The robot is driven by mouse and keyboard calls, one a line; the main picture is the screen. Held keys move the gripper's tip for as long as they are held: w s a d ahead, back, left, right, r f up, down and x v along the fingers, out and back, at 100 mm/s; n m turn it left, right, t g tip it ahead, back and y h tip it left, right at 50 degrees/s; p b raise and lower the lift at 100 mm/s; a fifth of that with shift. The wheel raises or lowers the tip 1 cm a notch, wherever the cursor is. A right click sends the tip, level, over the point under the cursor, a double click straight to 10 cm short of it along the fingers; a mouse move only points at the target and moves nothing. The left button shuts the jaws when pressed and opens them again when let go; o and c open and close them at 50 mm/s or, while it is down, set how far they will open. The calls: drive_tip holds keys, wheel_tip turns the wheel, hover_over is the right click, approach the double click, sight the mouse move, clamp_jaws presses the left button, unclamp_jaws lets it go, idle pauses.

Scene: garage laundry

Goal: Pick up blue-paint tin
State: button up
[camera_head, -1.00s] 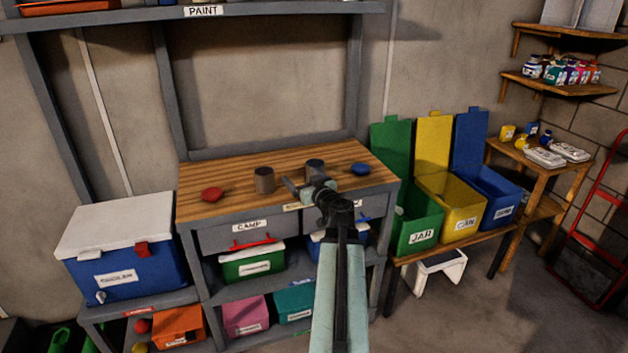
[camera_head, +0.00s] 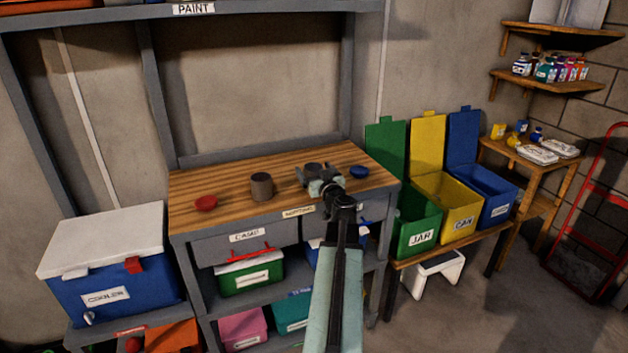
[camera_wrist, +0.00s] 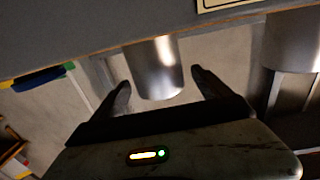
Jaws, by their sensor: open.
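Two plain grey metal tins stand on the wooden workbench top. The right tin (camera_head: 312,168) is partly hidden behind my gripper (camera_head: 315,176); the left tin (camera_head: 262,187) stands clear of it. In the wrist view, one shiny tin (camera_wrist: 157,70) shows between the two spread fingers of my gripper (camera_wrist: 160,88), with space on both sides. The other tin (camera_wrist: 293,42) is at the right edge of that view. My gripper is open and empty. No paint colour shows on either tin. A blue dish or lid (camera_head: 359,172) lies right of the right tin.
A red dish or lid (camera_head: 206,203) lies at the left of the workbench (camera_head: 230,210). A cooler (camera_head: 110,270) stands to the left. Green, yellow and blue open bins (camera_head: 447,213) stand to the right. A shelf labelled PAINT (camera_head: 194,9) hangs above.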

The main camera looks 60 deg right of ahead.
sight(310, 165)
drive_tip(key=x, duration=0.4)
drive_tip(key=shift+f, duration=0.2)
drive_tip(key=shift+s+a, duration=0.1)
drive_tip(key=c, duration=1.6)
drive_tip(key=shift+r, duration=0.1)
